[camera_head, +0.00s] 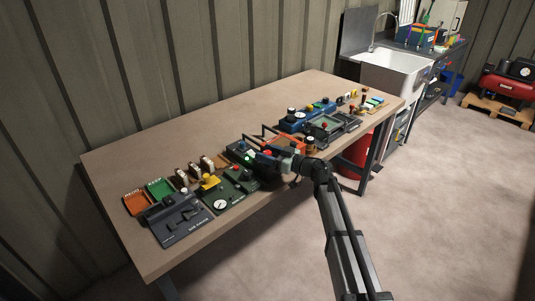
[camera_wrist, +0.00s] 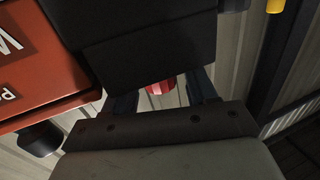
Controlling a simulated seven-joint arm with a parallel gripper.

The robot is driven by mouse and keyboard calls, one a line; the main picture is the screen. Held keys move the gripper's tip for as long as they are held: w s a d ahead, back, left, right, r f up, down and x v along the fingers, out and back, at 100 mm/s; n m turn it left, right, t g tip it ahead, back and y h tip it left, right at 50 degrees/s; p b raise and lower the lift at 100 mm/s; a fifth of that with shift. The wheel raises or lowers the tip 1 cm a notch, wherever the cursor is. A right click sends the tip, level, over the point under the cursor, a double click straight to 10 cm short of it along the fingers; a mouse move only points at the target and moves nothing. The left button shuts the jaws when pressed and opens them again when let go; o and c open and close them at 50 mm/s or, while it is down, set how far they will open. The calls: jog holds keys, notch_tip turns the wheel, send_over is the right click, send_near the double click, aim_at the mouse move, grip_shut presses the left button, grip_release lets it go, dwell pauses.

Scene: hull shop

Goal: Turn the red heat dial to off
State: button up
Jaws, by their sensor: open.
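A red dial (camera_wrist: 160,87) shows in the wrist view, between the dark fingers of my gripper (camera_wrist: 162,96). A dark block above it hides part of it, and I cannot tell whether the fingers touch it. Its pointer and any off mark are not readable. In the head view my gripper (camera_head: 268,165) is low over the middle of the workbench, by a dark unit with a green light (camera_head: 247,158). A small red spot (camera_head: 267,153) shows beside the gripper there. The gripper is open.
Wooden workbench (camera_head: 230,118) carries a row of devices. A dark panel (camera_head: 182,220), orange tray (camera_head: 134,203) and green tray (camera_head: 160,188) are at left; a blue unit (camera_head: 293,124) is right. In the wrist view an orange-red lettered panel (camera_wrist: 35,60) is close at left.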

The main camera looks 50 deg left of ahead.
jog(key=v, duration=1.3)
jog(key=shift+d, duration=0.35)
jog(key=shift+w, duration=0.1)
